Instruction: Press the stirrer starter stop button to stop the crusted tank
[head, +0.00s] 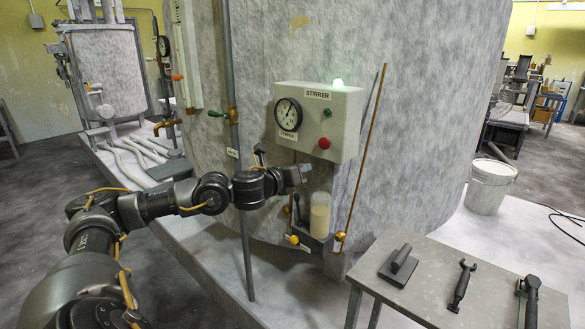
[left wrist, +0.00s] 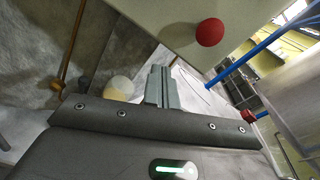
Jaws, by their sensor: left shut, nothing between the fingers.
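The stirrer starter box (head: 318,120) is a pale box labelled STIRRER on the side of the large crusted tank (head: 400,60). My right gripper is not in view.
A clear jar (head: 320,215) with tan contents stands on a small bracket below the box. A brown rod (head: 362,155) leans beside the box. A grey table (head: 470,290) with several tools stands front right. A white pail (head: 490,185) stands behind it.

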